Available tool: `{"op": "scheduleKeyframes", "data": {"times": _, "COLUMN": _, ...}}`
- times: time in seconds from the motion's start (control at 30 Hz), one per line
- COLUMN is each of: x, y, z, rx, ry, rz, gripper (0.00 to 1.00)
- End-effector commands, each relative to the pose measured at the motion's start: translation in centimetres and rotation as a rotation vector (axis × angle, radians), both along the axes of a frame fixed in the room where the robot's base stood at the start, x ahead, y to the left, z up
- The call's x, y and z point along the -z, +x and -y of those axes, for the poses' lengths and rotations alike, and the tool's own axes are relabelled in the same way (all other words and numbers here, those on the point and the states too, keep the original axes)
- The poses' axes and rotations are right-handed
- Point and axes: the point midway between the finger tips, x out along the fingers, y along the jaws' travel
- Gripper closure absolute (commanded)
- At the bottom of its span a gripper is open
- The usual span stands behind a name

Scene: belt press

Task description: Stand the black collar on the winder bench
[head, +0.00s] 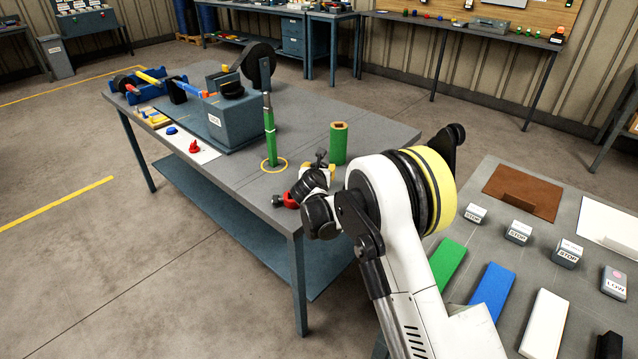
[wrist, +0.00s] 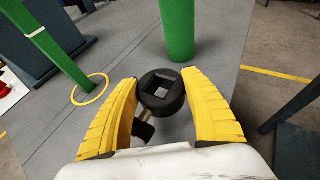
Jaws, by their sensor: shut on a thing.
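The black collar (wrist: 173,103) is a thick ring with a square hole through it, and a small stem sticks out at its lower left. My gripper (wrist: 161,92) is shut on it, with one yellow finger on each side. In the head view, my gripper (head: 321,172) is over the front right part of the grey bench (head: 375,125), which I take for the winder bench. A gap between collar and bench top cannot be judged. The collar is hard to make out in the head view.
A green cylinder (head: 338,146) with a square hole stands just beyond my gripper. A green bar (head: 269,135) comes down at a yellow ring mark (head: 274,165) to the left. A blue-grey machine (head: 232,122) is farther left. Clear bench top lies between.

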Motion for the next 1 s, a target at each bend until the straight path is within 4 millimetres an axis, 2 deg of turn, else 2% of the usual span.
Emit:
{"op": "scheduleKeyframes", "data": {"times": 0.17, "x": 1.2, "y": 0.2, "z": -0.4, "rx": 0.001, "ry": 0.001, "rz": 0.000, "gripper": 0.88}}
{"op": "scheduleKeyframes", "data": {"times": 0.37, "x": 4.3, "y": 0.2, "z": -0.4, "rx": 0.000, "ry": 0.001, "rz": 0.000, "gripper": 0.88}}
{"op": "scheduleKeyframes", "data": {"times": 0.73, "x": 4.5, "y": 0.2, "z": -0.4, "rx": 0.000, "ry": 0.001, "rz": 0.000, "gripper": 0.87}}
{"op": "scheduleKeyframes", "data": {"times": 0.77, "x": 4.5, "y": 0.2, "z": -0.4, "rx": 0.000, "ry": 0.001, "rz": 0.000, "gripper": 0.41}}
{"op": "scheduleKeyframes", "data": {"times": 0.8, "x": 4.5, "y": 0.2, "z": -0.3, "rx": 0.001, "ry": 0.001, "rz": 0.000, "gripper": 0.29}}
{"op": "scheduleKeyframes", "data": {"times": 0.83, "x": 4.5, "y": 0.2, "z": -0.3, "rx": 0.001, "ry": 0.001, "rz": 0.000, "gripper": 0.25}}
{"op": "scheduleKeyframes", "data": {"times": 1.0, "x": 4.5, "y": 0.2, "z": -0.4, "rx": 0.000, "ry": 0.001, "rz": 0.000, "gripper": 0.25}}
